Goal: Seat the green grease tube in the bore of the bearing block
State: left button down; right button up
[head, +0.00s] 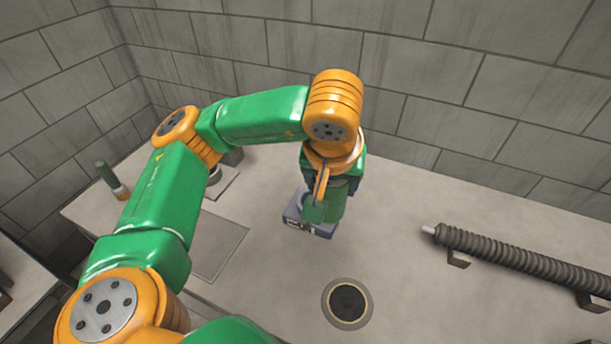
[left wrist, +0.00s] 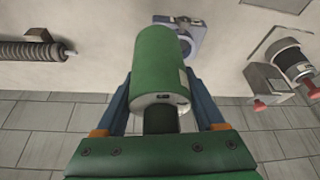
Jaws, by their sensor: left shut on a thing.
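My left gripper (head: 331,187) is shut on the green grease tube (head: 338,206), which hangs below it. In the left wrist view the tube (left wrist: 155,65) lies between the two blue-grey fingers of the gripper (left wrist: 160,108), with a pale label on its side. The blue-grey bearing block (head: 323,232) sits on the bench just below the tube in the head view, partly hidden by it. In the left wrist view the block (left wrist: 194,30) shows beyond the tube's far end, offset to the right. The tube covers part of its ring. I cannot tell whether they touch.
A ribbed dark shaft (head: 520,263) rests on supports at the right. A black round hole (head: 347,302) lies in the front of the bench. Another green cylinder (head: 107,175) stands at the far left. A motor-like unit with red knobs (left wrist: 292,64) shows in the wrist view.

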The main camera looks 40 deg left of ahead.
pick_arm(q)
jog(key=w+a+f, duration=0.2)
jog(key=f, duration=0.1)
jog(key=w+a+f+b, duration=0.1)
jog(key=w+a+f, duration=0.1)
jog(key=a+f, duration=0.1)
jog(key=w+a+f, duration=0.2)
jog(key=f, duration=0.3)
jog(key=shift+w+a, duration=0.15)
jog(key=shift+f, duration=0.15)
jog(key=shift+a, duration=0.1)
